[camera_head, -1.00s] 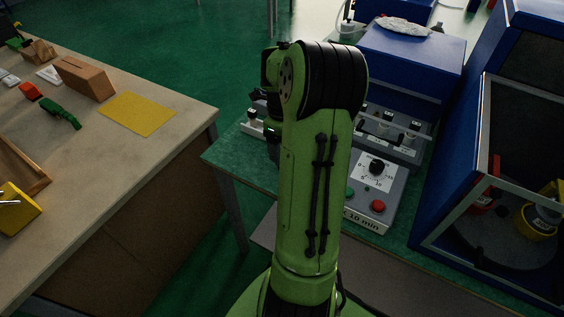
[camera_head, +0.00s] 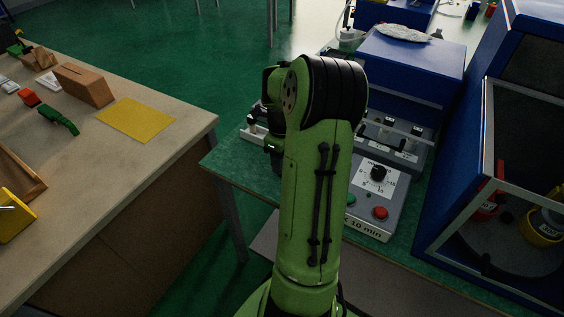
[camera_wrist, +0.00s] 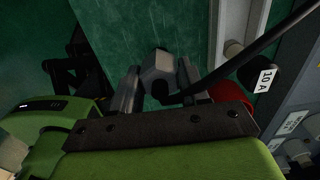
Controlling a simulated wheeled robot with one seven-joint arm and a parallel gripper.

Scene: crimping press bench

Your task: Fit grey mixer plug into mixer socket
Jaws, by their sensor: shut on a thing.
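In the wrist view my gripper (camera_wrist: 157,78) is shut on a small grey plug (camera_wrist: 156,63) between its two grey fingers. A black cable (camera_wrist: 210,82) runs up to the right close beside the plug. The plug is over the green bench top, left of a grey socket panel (camera_wrist: 297,103). In the head view my own arm hides the gripper and plug. The grey console (camera_head: 398,205) behind the arm carries a row of sockets (camera_head: 400,135) with small labels. I cannot read which is the mixer socket.
A black part labelled 10 A (camera_wrist: 265,80) and a red part (camera_wrist: 232,95) are close to the right of the gripper. The console has a dial (camera_head: 378,173) and a red button (camera_head: 380,213). A blue framed cabinet (camera_head: 455,215) stands right. A tan workbench (camera_head: 150,155) is left.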

